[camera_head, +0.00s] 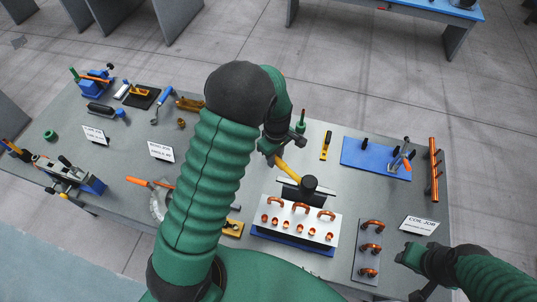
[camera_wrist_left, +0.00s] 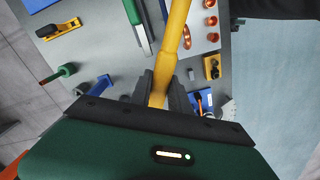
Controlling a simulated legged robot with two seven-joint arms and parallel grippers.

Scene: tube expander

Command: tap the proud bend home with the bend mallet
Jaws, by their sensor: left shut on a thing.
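My left gripper (camera_head: 273,150) is shut on the yellow handle of the bend mallet (camera_head: 289,168). The dark mallet head (camera_head: 309,184) is over the back edge of a white block (camera_head: 262,229). Copper bends (camera_head: 301,207) stand along the block's top, with a row of copper ends in front. I cannot tell which bend is proud, or whether the head touches anything. In the left wrist view the fingers (camera_wrist_left: 164,92) close around the yellow handle (camera_wrist_left: 180,25); the head is out of frame. My right gripper (camera_head: 412,256) hangs at the lower right, its jaws unclear.
A grey plate (camera_head: 361,273) with several copper bends lies right of the block. A "COIL JOB" card (camera_head: 419,225) lies near the right gripper. Tools crowd the left side.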

